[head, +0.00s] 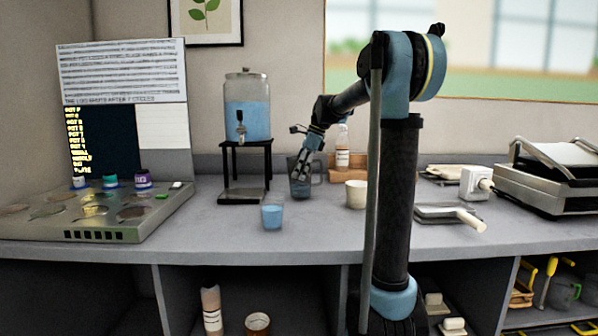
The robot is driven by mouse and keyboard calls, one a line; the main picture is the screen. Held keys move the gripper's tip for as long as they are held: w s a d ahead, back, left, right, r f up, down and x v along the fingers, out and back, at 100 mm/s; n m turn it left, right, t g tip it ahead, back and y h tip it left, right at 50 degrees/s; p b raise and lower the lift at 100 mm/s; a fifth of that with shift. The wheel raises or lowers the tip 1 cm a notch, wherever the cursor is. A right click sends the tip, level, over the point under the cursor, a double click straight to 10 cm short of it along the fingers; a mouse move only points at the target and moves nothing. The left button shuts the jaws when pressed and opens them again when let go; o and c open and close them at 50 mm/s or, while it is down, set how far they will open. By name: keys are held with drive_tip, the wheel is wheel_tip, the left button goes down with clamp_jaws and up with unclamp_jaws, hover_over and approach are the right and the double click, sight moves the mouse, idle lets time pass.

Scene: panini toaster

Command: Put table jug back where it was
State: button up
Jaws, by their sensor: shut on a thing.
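The table jug (298,186) is a dark, see-through jug on or just above the grey counter, right of the dispenser stand. My gripper (301,172) comes down from the upper right, with its fingers at the jug's upper part, and is shut on it. The fingers hide part of the jug's rim. I cannot tell whether the jug's base touches the counter.
A glass of blue liquid (272,213) stands in front, left of the jug. The dispenser (247,115) sits on a black stand. A white cup (356,194) and a wooden box with a bottle (342,157) are close on the right. A panini toaster (550,180) is far right.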

drive_tip(key=shift+f, duration=0.5)
idle(0.6)
drive_tip(key=o, duration=1.3)
